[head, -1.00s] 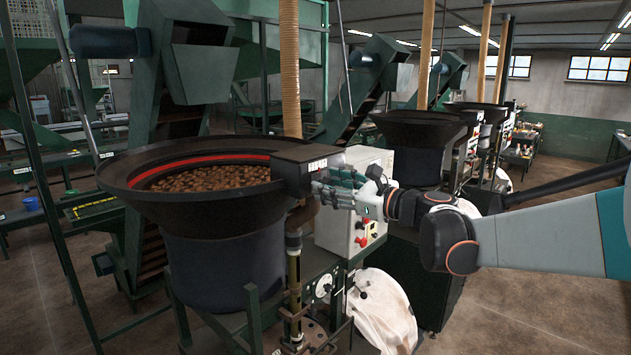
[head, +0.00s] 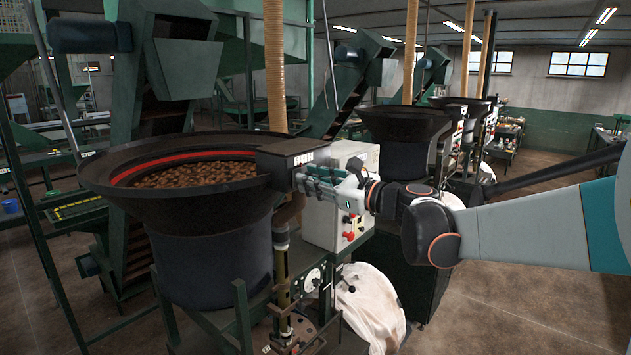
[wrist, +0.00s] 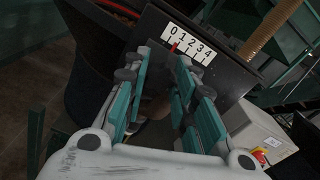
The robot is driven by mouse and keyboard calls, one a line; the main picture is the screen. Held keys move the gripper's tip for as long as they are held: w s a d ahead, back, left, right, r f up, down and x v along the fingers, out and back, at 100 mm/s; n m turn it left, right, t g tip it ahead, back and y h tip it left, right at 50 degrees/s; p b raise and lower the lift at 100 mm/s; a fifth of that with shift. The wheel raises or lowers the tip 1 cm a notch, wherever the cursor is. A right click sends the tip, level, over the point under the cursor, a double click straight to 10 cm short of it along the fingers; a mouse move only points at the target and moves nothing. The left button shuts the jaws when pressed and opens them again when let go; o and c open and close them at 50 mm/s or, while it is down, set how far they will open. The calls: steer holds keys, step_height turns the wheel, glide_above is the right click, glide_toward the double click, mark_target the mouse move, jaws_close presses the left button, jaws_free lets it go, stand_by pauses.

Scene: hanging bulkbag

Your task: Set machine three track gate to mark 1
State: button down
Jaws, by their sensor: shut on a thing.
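The track gate box (head: 284,158) is a dark housing on the right rim of the near machine's bowl (head: 120,195). Its white scale plate (wrist: 189,43), numbered 0 to 4, faces the wrist camera. A small red pointer (wrist: 173,46) shows at the low end of the scale, close to mark 1; the exact alignment is hard to read. My gripper (head: 301,181) is against the front of the box, shut on the gate handle. In the wrist view its teal fingers (wrist: 162,66) reach up to just below the scale. The handle itself is hidden between the fingers.
A white control box (head: 333,215) with red knobs stands just right of and below my gripper. A white sack (head: 372,305) hangs below it. More bowl machines (head: 402,135) stand behind. Open floor (head: 500,310) lies at the lower right.

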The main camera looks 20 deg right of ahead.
steer(key=c, duration=1.3)
jaws_free()
steer(key=shift+d, duration=0.2)
steer(key=shift+a, duration=0.1)
steer(key=v, duration=0.7)
steer(key=shift+s, duration=0.3)
